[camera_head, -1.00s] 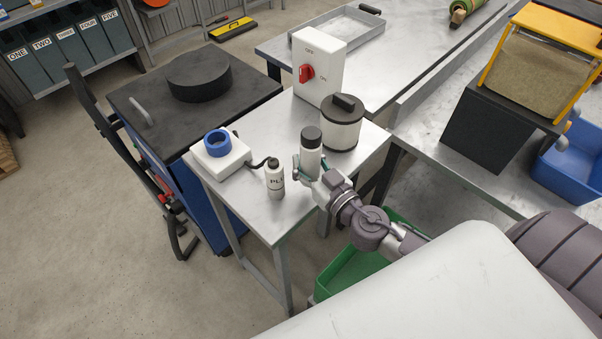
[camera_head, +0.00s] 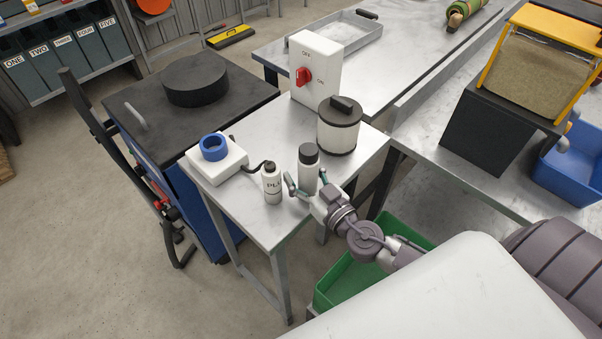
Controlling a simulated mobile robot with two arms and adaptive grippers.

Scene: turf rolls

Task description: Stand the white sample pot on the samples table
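The white sample pot (camera_head: 307,179) with its dark grey lid stands upright on the small grey metal table (camera_head: 268,229), near its front right part. My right gripper (camera_head: 306,184) is low at the pot, with its fingers spread to either side of it. A gap shows between the left finger and the pot, so the gripper looks open. The pot's base is partly hidden by the gripper. My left gripper is not in view.
A white bottle with dark lettering (camera_head: 272,186) stands just left of the pot. A white device with a blue ring (camera_head: 216,163), a red-switch box (camera_head: 316,68) and a black-lidded canister (camera_head: 338,130) share the table. A green bin (camera_head: 338,289) is below.

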